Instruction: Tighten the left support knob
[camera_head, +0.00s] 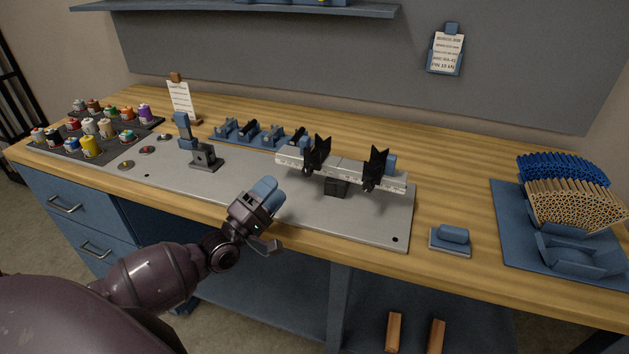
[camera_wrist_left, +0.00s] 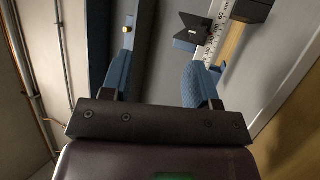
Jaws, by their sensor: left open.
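The left support (camera_head: 318,154) is a black V-shaped holder on a pale graduated rail (camera_head: 344,168). Its small dark knob (camera_head: 308,172) shows low on the front of the rail. The right support (camera_head: 376,165) is a like black V farther right on the rail. My left gripper (camera_head: 270,186) has blue fingers and is in front of and left of the left support, apart from it. In the left wrist view this gripper (camera_wrist_left: 164,75) is open and empty, with a black V support (camera_wrist_left: 196,28) and the rail beyond its right finger. My right gripper is not in view.
The grey plate (camera_head: 180,181) carries the rail and a small upright stand (camera_head: 204,156). A blue rack (camera_head: 257,137) lies behind the rail. A blue block (camera_head: 453,237) and a blue tray (camera_head: 505,213) with rods are at right. Coloured jars (camera_head: 89,146) stand at left.

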